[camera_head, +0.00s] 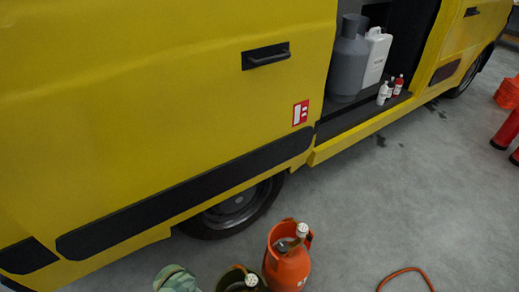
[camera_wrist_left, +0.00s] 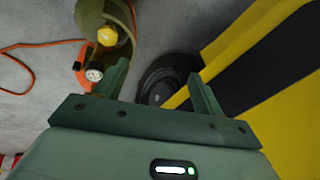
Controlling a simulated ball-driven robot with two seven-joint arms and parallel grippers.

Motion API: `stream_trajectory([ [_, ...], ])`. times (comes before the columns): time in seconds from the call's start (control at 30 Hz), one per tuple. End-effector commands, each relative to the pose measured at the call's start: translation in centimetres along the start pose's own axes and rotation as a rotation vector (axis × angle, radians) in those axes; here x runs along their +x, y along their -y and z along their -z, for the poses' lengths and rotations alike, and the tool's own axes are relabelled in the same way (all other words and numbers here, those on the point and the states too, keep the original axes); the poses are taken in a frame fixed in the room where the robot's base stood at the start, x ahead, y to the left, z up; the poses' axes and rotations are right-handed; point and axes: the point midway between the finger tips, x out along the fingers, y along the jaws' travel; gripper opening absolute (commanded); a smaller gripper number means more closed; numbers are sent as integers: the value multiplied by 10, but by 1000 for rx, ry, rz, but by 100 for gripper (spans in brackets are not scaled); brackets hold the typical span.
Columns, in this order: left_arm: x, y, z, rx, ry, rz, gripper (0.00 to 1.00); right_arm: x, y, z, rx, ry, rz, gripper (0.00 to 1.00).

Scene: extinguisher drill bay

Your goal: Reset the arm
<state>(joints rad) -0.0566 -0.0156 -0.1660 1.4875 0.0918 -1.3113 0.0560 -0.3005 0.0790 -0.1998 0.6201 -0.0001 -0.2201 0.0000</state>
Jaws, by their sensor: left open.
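My left gripper (camera_wrist_left: 158,72) shows in the left wrist view with its two green fingers spread apart and nothing between them. Beyond the fingers are the floor and the van's wheel. A green piece at the bottom edge of the head view looks like part of my left arm; its fingers cannot be made out there. My right gripper is in neither view.
An orange cylinder (camera_head: 286,266) and an olive cylinder (camera_head: 233,277) stand beside the yellow van (camera_head: 170,110). The olive one (camera_wrist_left: 92,22) is near my left fingers. Grey tank (camera_head: 348,65) in van doorway.

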Motion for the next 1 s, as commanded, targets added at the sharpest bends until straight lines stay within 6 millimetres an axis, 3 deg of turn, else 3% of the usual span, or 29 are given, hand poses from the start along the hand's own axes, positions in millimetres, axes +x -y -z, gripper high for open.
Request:
stream_trajectory([
  [0.1, -48, 24, -29, 25, -27, 95, 69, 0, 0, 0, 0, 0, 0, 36],
  [0.3, -111, 50, -57, 56, -54, 202, 69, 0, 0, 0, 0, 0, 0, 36],
  [0.77, -219, 82, -96, 93, -93, 351, 69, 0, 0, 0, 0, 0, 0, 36],
  [1.0, -154, 52, -94, 93, -84, 256, 69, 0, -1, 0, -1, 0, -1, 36],
])
